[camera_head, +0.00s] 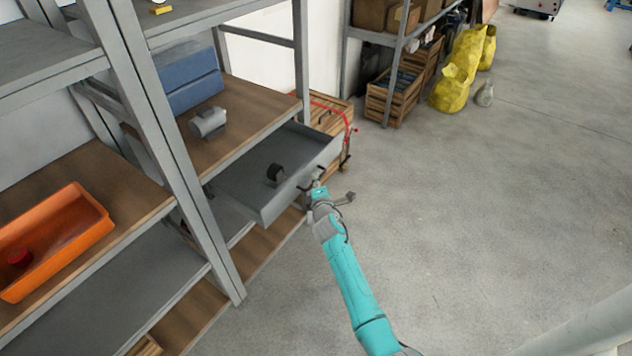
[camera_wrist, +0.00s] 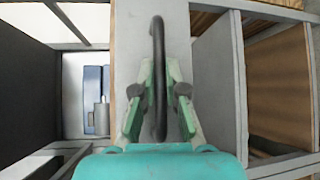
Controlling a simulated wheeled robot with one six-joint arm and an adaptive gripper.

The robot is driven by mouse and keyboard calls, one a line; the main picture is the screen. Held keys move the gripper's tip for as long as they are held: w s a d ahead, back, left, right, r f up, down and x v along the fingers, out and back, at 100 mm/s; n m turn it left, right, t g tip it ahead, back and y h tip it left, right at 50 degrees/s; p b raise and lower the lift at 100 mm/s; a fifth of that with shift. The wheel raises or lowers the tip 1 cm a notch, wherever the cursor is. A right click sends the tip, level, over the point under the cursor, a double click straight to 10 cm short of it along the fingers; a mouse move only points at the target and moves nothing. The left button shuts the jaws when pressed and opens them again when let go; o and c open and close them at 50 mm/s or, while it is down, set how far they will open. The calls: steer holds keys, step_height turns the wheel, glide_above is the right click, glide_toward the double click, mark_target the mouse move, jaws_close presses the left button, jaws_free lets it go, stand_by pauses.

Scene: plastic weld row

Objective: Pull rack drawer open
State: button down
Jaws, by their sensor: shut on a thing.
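The grey rack drawer (camera_head: 278,206) stands out from the shelf rack, with its open inside in view. A small dark round object (camera_head: 275,173) lies in it. My gripper (camera_head: 316,183) is at the drawer's front panel, at the dark handle. In the wrist view my gripper (camera_wrist: 159,85) has its two green fingers on either side of the black curved handle (camera_wrist: 158,35) and is shut on it. In the head view the gripper and wrist hide part of the handle.
The grey rack (camera_head: 170,130) holds an orange bin (camera_head: 85,240), a blue box (camera_head: 188,78) and a grey cylinder (camera_head: 208,122). Wooden crates (camera_head: 385,105) and yellow bags (camera_head: 452,90) stand at the back.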

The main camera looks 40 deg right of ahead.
steer(key=c, duration=1.2)
jaws_free()
steer(key=v, duration=1.2)
steer(key=shift+s+f, duration=0.1)
steer(key=s+a+f+m+y, duration=0.25)
steer(key=s+a, duration=0.45)
steer(key=s, duration=0.6)
steer(key=s+a+f+m+y, duration=0.15)
steer(key=s+a+m, duration=0.25)
steer(key=s+a, duration=0.65)
steer(key=s+a+r+m+y, duration=0.1)
steer(key=s+r+m, duration=0.1)
steer(key=s+r, duration=0.3)
steer(key=s+r+m+y, duration=0.1)
steer(key=s+r+m, duration=0.2)
steer(key=s, duration=0.7)
steer(key=s+a+r+m+y, duration=0.1)
steer(key=s+r+m, duration=0.2)
steer(key=s+r, duration=0.3)
steer(key=s, duration=0.2)
steer(key=shift+s+a+r, duration=0.25)
steer(key=shift+a+r, duration=0.05)
steer(key=shift+a, duration=0.05)
